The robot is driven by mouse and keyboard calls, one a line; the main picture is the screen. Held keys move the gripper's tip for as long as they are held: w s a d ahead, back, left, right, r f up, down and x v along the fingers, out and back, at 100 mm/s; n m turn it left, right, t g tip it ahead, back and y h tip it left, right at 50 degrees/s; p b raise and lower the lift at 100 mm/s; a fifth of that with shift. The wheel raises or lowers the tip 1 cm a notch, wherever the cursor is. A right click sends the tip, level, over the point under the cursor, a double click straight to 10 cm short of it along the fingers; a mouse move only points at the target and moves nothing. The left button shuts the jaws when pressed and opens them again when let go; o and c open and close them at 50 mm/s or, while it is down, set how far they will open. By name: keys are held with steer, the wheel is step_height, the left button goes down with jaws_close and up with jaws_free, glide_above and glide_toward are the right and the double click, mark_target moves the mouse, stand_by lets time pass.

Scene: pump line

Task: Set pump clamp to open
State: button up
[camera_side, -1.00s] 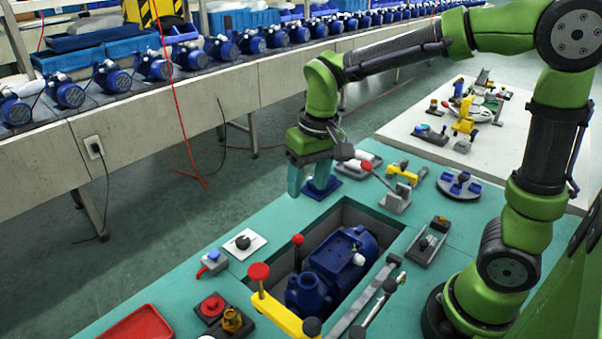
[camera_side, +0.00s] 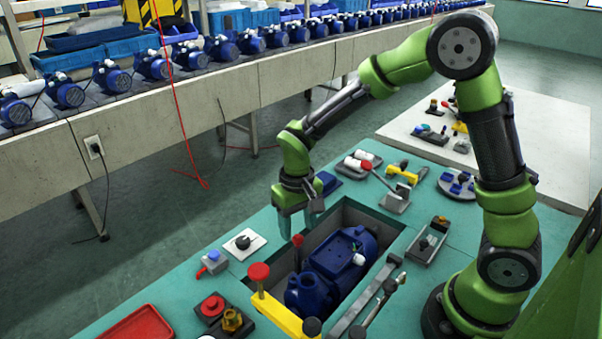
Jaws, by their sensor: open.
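The blue pump (camera_side: 345,262) lies in a rectangular recess in the teal table. A yellow clamp bar (camera_side: 282,313) with a red knob (camera_side: 258,271) at its left end crosses the near end of the recess. A second red knob (camera_side: 297,240) on a thin stem stands at the recess's left edge. I cannot tell which of these parts is the pump clamp's handle, or whether the clamp is open. My gripper (camera_side: 298,222) is open and points down above the recess's far left corner, just behind the second red knob. It holds nothing visible.
Long grey levers (camera_side: 375,300) run along the recess's right side. A toggle clamp (camera_side: 397,196) and a yellow-handled part (camera_side: 402,174) stand behind. A black-knob switch (camera_side: 243,242), a red button (camera_side: 213,306) and a red tray (camera_side: 138,325) are at left.

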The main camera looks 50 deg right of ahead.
mark_target(298, 235)
steer(key=shift+f, duration=2.05)
steer(key=shift+c, duration=0.4)
